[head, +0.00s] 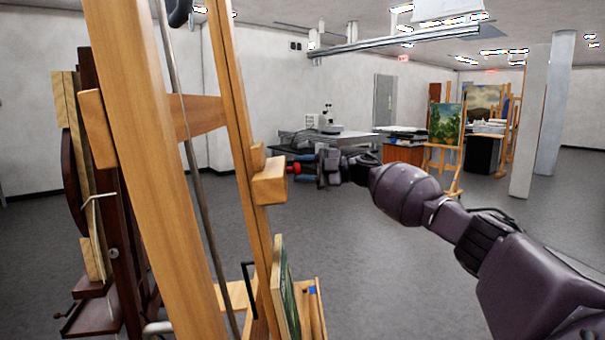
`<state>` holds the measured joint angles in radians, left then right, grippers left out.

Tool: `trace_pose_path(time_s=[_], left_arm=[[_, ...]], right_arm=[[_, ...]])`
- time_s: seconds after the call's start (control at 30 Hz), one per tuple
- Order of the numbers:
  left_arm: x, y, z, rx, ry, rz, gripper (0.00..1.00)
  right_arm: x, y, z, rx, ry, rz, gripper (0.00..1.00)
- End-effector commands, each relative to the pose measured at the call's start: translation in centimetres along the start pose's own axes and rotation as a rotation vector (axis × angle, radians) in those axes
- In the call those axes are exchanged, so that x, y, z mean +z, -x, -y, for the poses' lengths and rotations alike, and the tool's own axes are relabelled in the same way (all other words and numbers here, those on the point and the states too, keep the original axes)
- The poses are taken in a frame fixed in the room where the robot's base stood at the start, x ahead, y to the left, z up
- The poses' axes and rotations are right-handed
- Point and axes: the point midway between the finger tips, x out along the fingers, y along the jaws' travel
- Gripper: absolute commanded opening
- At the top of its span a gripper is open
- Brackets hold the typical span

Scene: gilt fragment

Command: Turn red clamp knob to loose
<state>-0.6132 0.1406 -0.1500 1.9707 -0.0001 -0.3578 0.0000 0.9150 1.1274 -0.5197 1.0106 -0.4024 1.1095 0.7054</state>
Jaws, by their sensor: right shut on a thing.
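The red clamp knob (294,169) sits on the right side of a wooden clamp block (270,181) on the easel's right upright. Only a small part of the knob shows. My right gripper (312,169) reaches in from the right at the knob's height and is shut on the knob. The fingers are small and dark here, so their exact grip is hard to make out.
The wooden easel (140,150) fills the left foreground. A small framed picture (284,290) leans low on it. A microscope table (330,138) and a painting on another easel (445,124) stand farther back. Grey floor lies open around my right arm.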

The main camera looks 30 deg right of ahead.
Motion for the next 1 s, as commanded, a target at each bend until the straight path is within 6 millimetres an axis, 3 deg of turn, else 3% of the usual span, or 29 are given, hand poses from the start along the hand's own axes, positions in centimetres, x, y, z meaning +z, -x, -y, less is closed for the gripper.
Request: trace_pose_path(time_s=[0.57,1.0], left_arm=[[1.8,-2.1,-0.4,0.003,-0.002,-0.016,0.43],[5.8,-4.1,-0.8,0.006,-0.005,0.005,0.43]], right_arm=[[0.2,0.0,0.1,-0.061,0.542,-0.077,0.16],[0.5,0.0,0.2,-0.112,0.950,-0.134,0.16]])
